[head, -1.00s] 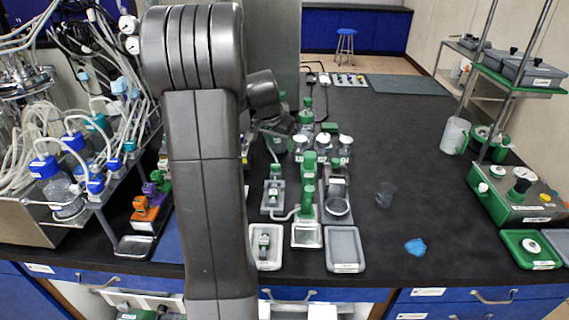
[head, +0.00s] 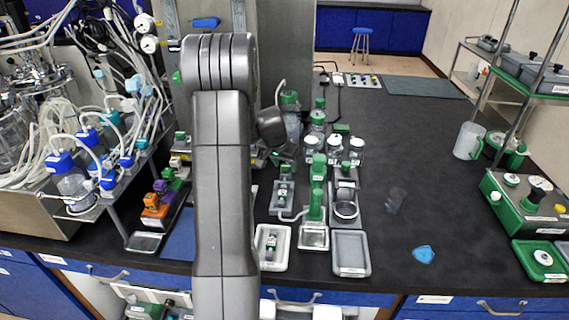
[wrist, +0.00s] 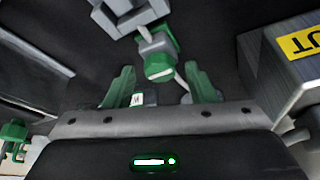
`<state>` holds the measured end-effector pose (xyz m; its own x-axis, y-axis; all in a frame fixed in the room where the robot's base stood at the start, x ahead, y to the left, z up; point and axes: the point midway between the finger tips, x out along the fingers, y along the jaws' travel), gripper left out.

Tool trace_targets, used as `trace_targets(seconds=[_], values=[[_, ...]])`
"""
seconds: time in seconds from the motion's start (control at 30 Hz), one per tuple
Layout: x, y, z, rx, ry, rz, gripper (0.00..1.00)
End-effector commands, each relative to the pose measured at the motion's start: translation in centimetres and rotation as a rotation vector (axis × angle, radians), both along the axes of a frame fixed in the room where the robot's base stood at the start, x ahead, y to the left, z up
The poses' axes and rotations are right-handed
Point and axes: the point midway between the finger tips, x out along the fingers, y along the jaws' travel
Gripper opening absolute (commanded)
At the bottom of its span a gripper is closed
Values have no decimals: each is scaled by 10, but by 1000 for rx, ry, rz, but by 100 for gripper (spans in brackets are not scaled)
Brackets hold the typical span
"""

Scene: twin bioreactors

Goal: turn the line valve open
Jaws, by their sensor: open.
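My gripper (wrist: 161,88) shows in the wrist view with its two green fingers spread apart and nothing held between them. A small grey fitting with a green cap (wrist: 158,64) lies ahead of the gap between the fingers. It looks like a valve, but I cannot tell for sure that it is the line valve, nor whether it is open. A pale grey bracket-like part (wrist: 128,12) is beyond it.
A metal box with a yellow label (wrist: 300,42) stands close on the right in the wrist view. In the head view, several bottles and a green stand (head: 318,190) are right of my arm. A tubing rack (head: 75,205) is left.

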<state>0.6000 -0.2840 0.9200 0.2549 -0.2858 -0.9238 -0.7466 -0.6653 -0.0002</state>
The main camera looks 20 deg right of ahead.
Motion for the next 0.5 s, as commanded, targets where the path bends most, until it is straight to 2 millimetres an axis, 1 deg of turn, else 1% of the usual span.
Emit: trace_targets(seconds=[0.07,0.2,0.27,0.3,0.5], values=[[0,0,0,0,0,0,48],[0,0,0,0,0,0,21],[0,0,0,0,0,0,9],[0,0,0,0,0,0,6],[0,0,1,1,0,10,6]])
